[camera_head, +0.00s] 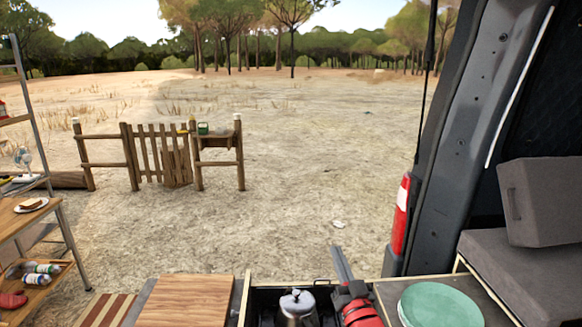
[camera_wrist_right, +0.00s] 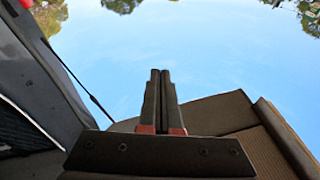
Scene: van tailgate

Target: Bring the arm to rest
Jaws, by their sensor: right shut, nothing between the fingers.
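My right gripper (camera_head: 338,250) stands upright near the bottom middle of the head view, over the van's rear edge, with its fingers pointing up and away. In the right wrist view its two dark fingers (camera_wrist_right: 160,73) lie together against the sky, with nothing between them. It is beside and to the right of a metal pot (camera_head: 297,304); the depth gap between them is hard to tell. My left gripper is not in the head view.
A green plate (camera_head: 440,305) lies on the counter to the right. A wooden board (camera_head: 187,300) is at the left. The van's door pillar (camera_head: 450,140) and grey seat (camera_head: 520,270) stand on the right. A shelf rack (camera_head: 45,115) is at far left. Open ground lies beyond.

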